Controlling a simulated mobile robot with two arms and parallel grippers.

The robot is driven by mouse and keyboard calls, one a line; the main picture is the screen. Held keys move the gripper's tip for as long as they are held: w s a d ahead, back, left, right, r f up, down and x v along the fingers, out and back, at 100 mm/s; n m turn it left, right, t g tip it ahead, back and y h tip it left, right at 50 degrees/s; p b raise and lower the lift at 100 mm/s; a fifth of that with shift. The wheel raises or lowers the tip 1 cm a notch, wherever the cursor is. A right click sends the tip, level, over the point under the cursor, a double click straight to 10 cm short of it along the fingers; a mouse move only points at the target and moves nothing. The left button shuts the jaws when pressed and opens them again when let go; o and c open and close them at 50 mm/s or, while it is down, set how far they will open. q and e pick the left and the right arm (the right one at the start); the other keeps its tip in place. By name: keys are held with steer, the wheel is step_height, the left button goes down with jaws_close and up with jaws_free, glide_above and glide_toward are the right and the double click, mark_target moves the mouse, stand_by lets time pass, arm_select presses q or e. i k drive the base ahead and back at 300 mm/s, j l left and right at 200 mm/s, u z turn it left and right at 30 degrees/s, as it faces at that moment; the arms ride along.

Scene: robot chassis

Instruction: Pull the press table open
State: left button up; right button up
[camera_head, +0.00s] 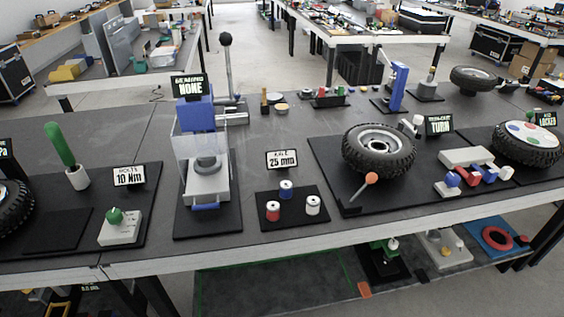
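The press (196,117) stands left of centre on a black base plate, with a blue upper body and a clear guard in front. Its press table (206,187) is a light grey block low at the front, with a round grey part (207,164) above it, seen through the guard. A blue handle bar (205,207) shows at the front edge of the table. How far the table sits out is hard to tell. Neither of my grippers is in view, and nothing touches the press.
A "25 mm" sign (281,159) and several small cylinders on a black mat (290,222) stand right of the press. A grey box with a green knob (119,230) is at the left. The bench's front edge (250,249) is clear before the press.

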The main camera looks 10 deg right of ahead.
mark_target(208, 181)
steer(key=i+l, duration=0.75)
steer(key=i, duration=0.25)
